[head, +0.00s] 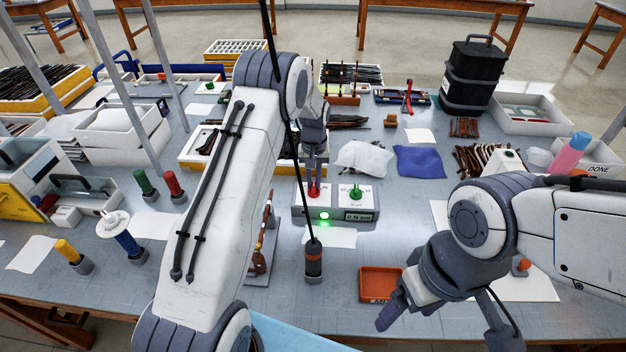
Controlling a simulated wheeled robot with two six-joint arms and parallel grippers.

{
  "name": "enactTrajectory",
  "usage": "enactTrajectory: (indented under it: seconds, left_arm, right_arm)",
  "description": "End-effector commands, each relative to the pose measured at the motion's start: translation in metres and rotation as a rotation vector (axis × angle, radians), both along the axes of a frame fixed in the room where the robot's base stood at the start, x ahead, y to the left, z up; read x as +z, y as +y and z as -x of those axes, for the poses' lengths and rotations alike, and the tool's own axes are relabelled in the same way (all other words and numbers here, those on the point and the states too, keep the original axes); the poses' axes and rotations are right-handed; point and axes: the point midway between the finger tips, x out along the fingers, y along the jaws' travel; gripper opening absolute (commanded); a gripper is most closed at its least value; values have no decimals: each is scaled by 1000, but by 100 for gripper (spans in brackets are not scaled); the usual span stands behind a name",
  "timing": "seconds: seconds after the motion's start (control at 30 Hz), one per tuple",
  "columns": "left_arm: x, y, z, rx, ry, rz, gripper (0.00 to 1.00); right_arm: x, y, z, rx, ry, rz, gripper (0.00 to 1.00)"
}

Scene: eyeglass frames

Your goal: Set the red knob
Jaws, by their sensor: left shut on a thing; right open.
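A grey control box (337,212) stands in the middle of the table. The red knob (314,191) is on its left half and a green knob (356,193) on its right half. A green lamp (324,216) glows on its front, beside a small display (358,217) that seems to read 0.34 mm. My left gripper (314,183) points down and is shut on the red knob, hiding part of it. My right gripper (432,322) is open and empty at the front right, near an orange tray (380,283).
A dark screwdriver-like tool stands in a holder (314,264) before the box. Coloured-handled tools (144,183) stand at left. A blue cloth (420,161) and white bag (363,158) lie behind the box. A black case (470,76) stands back right.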

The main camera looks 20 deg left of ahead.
Motion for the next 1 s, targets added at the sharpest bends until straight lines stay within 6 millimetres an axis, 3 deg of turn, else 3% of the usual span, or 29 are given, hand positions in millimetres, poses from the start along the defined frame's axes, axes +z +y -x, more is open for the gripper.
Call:
enactTrajectory:
  seconds: [0.67,0.7,0.73,1.0]
  left_arm:
    - [2,0,-2,-61,-4,0,0]
    - [2,0,-2,-61,-4,0,31]
    - [2,0,-2,-61,-4,0,43]
    - [1,-1,-1,-60,-2,-1,46]
  right_arm:
    - [1,0,0,0,0,0,80]
    - [1,0,0,0,0,0,80]
    - [1,0,0,0,0,0,80]
    - [1,0,0,0,0,0,80]
